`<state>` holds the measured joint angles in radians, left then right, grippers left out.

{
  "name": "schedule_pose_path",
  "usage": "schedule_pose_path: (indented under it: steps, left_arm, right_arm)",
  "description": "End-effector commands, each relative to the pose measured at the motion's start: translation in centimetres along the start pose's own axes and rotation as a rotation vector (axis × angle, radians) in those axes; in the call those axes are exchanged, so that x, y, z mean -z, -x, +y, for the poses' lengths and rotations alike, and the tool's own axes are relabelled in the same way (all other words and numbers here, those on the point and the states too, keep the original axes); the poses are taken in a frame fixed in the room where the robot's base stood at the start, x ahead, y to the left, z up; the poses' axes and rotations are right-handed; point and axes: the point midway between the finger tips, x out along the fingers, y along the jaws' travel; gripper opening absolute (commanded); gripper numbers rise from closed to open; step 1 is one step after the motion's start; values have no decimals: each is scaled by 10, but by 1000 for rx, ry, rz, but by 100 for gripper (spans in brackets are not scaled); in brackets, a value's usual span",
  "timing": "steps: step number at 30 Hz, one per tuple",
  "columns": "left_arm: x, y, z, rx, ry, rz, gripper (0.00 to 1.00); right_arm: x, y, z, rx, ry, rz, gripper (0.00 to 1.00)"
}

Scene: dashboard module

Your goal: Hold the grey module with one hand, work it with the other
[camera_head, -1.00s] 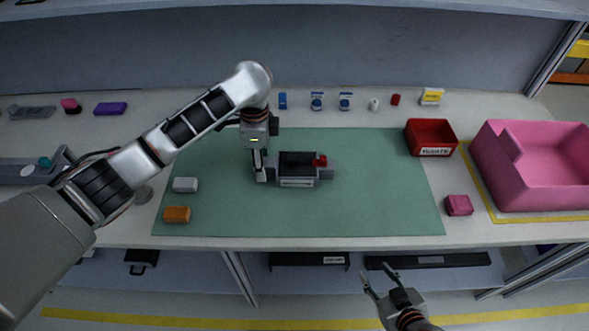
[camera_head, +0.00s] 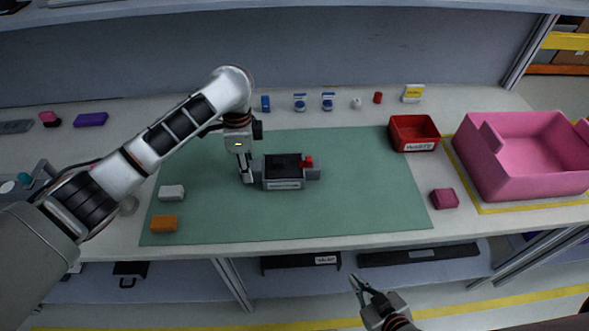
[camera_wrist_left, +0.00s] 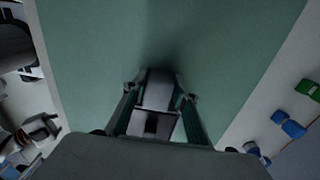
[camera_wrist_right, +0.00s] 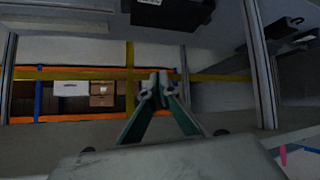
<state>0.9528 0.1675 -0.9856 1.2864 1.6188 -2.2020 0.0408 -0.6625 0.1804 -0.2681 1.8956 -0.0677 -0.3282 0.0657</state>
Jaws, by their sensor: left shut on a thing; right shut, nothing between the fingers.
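The grey module (camera_head: 283,184) sits on the green mat (camera_head: 350,215), with a dark top and a small red part (camera_head: 307,161) at its right end. My left gripper (camera_head: 248,178) points down at the module's left end and is shut on it. In the left wrist view the fingers (camera_wrist_left: 156,115) close around a grey part of the module (camera_wrist_left: 153,124). My right gripper (camera_head: 357,283) is in front of the table's front edge, away from the module. In the right wrist view its fingertips (camera_wrist_right: 158,82) meet with nothing between them.
A red bin (camera_head: 414,143) and a large pink bin (camera_head: 520,190) stand at the right. Several small items line the back. The mat right of the module is clear.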

Motion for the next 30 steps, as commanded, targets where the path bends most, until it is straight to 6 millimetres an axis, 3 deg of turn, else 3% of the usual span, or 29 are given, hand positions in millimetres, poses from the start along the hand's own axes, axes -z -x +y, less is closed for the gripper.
schedule_pose_path:
  steps: [2,5,9,14,15,18,23,30]
  left_arm:
    - [0,0,0,0,0,0,0]
    - [0,0,0,0,0,0,0]
    - [0,0,0,1,0,0,0]
    - [0,0,0,1,0,0,0]
    - [0,0,0,1,0,0,0]
    - [0,0,0,1,0,0,0]
    - [0,0,0,1,0,0,0]
    - [0,0,0,0,0,0,0]
  right_arm:
    - [4,6,-32,71,45,28,0]
    - [32,18,-73,172,84,107,0]
    - [102,43,-115,306,97,250,0]
    - [184,83,-143,413,135,418,0]
    - [204,91,-146,416,172,465,0]
    - [226,93,-142,365,268,534,0]
    - [246,80,-124,230,439,598,0]
    - [264,49,-84,-49,755,626,0]
